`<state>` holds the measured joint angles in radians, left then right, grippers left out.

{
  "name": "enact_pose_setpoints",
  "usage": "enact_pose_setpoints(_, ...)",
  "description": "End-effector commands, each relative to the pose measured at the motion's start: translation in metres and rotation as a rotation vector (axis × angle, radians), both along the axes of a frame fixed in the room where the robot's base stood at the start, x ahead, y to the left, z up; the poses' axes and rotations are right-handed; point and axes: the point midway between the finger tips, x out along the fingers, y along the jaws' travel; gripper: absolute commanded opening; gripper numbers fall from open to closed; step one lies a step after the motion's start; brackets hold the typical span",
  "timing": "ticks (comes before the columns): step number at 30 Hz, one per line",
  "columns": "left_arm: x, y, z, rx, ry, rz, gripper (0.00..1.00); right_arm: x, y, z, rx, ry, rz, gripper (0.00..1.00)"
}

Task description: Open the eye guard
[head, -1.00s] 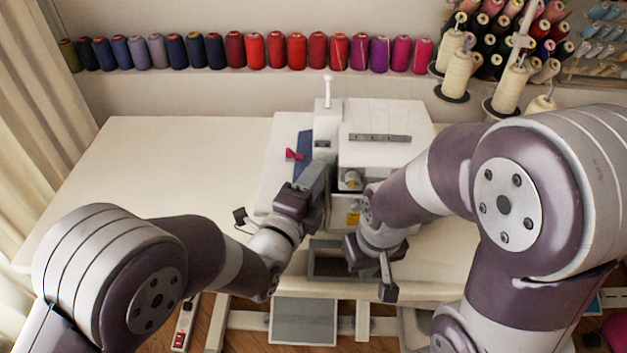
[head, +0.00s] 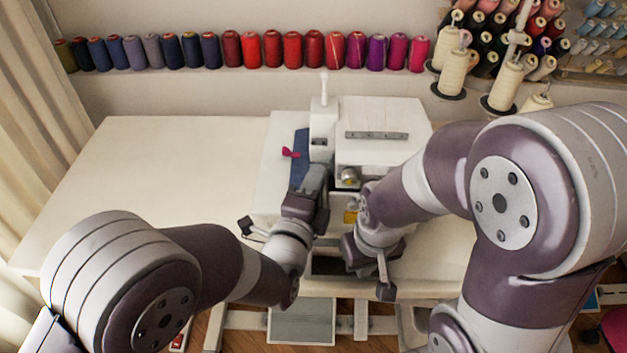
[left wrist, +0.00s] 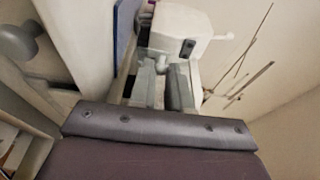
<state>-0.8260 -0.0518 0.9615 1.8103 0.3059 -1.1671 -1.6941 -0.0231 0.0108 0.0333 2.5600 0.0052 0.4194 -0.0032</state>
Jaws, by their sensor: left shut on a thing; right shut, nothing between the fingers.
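The white sewing machine (head: 385,140) stands on the table, and its needle head (head: 323,125) is on its left side. My left gripper (head: 314,178) is just in front of the head, its fingers shut on a small part there, apparently the eye guard. In the left wrist view the fingers (left wrist: 163,90) reach up to the white machine head (left wrist: 185,32) with a small pale part at their tips. The guard's outline and angle are too small and covered to tell. My right gripper (head: 350,254) is low in front of the machine, shut and empty, its fingertips mostly hidden.
The white table (head: 160,190) is bare to the left. Thread cones (head: 452,74) on a stand rise behind right. A row of spools (head: 272,48) lines the back wall.

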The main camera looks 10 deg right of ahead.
Motion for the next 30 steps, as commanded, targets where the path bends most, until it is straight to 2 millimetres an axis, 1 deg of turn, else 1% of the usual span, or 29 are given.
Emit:
enact_pose_setpoints(1, 0.000, 0.000, 0.000, 0.000, 0.000, 0.000, 0.00, 0.000, 0.000, 0.000, 0.000, 0.000, 0.000, 0.00)
enact_pose_setpoints(2, 0.000, 0.000, 0.000, 0.000, 0.000, 0.000, 0.24, 0.000, 0.000, 0.000, 0.000, 0.000, 0.000, 0.00)
enact_pose_setpoints(3, 0.000, 0.000, 0.000, 0.000, 0.000, 0.000, 0.37, 0.000, 0.000, 0.000, 0.000, 0.000, 0.000, 0.00)
enact_pose_setpoints(4, 0.000, 0.000, 0.000, 0.000, 0.000, 0.000, 0.42, 0.000, 0.000, 0.000, 0.000, 0.000, 0.000, 0.00)
enact_pose_setpoints(12, 0.000, 0.000, 0.000, 0.000, 0.000, -0.001, 0.42, 0.000, 0.000, 0.000, 0.000, 0.000, 0.000, 0.00)
enact_pose_setpoints(16, -0.008, 0.004, 0.000, 0.001, 0.001, -0.002, 0.42, 0.000, 0.000, 0.001, 0.000, 0.000, 0.000, 0.00)
enact_pose_setpoints(20, -0.028, 0.016, 0.000, 0.001, 0.001, -0.003, 0.42, 0.000, 0.000, 0.002, 0.000, 0.000, 0.000, 0.00)
enact_pose_setpoints(27, -0.078, 0.046, 0.001, 0.001, 0.000, -0.005, 0.42, 0.000, 0.000, 0.005, 0.000, 0.000, 0.000, 0.00)
enact_pose_setpoints(30, -0.094, 0.056, 0.001, 0.002, 0.001, -0.005, 0.42, 0.000, 0.000, 0.007, 0.000, 0.000, 0.000, 0.00)
